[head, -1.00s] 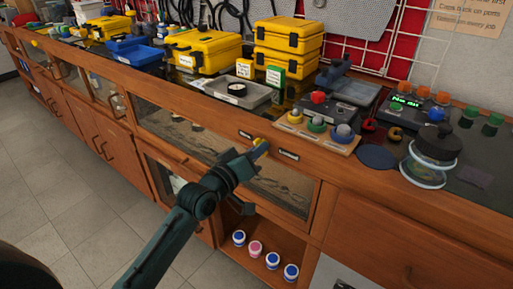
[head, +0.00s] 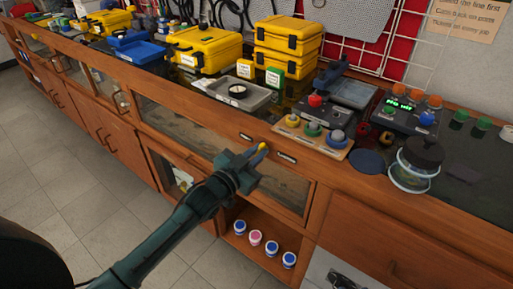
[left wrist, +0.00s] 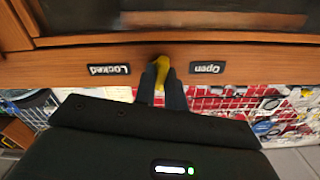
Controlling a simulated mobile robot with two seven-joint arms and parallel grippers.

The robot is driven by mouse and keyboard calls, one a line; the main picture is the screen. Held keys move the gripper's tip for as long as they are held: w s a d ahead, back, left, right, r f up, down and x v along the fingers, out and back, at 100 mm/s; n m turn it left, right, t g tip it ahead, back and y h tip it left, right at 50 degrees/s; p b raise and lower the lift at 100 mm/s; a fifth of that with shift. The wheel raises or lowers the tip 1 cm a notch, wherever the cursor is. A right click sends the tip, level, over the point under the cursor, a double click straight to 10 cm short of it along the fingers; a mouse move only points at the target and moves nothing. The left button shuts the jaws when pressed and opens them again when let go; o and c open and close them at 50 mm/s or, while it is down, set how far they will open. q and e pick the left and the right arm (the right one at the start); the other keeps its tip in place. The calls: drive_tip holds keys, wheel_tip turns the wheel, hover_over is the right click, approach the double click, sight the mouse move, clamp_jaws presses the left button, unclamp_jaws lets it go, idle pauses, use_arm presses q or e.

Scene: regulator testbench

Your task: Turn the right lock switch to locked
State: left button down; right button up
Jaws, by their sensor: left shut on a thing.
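In the head view the gripper (head: 257,159) reaches the yellow switch (head: 263,148) between two dark label plates, too small to read there. The fingers partly hide the switch. My right gripper is out of view.
Above the rail, a wooden board with colored knobs (head: 310,132), a grey tray (head: 237,95) and a lidded jar (head: 416,163) stand on the bench. An open shelf with several small jars (head: 255,238) is below. Floor space in front is clear.

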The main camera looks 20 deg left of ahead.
use_arm(q)
drive_tip(key=m+p, duration=0.1)
drive_tip(key=m, duration=0.5)
drive_tip(key=shift+p, duration=0.35)
idle(0.4)
drive_tip(key=c, duration=1.5)
unclamp_jaws()
drive_tip(key=shift+o, duration=0.2)
drive_tip(key=shift+s, duration=0.1)
drive_tip(key=v, duration=1.3)
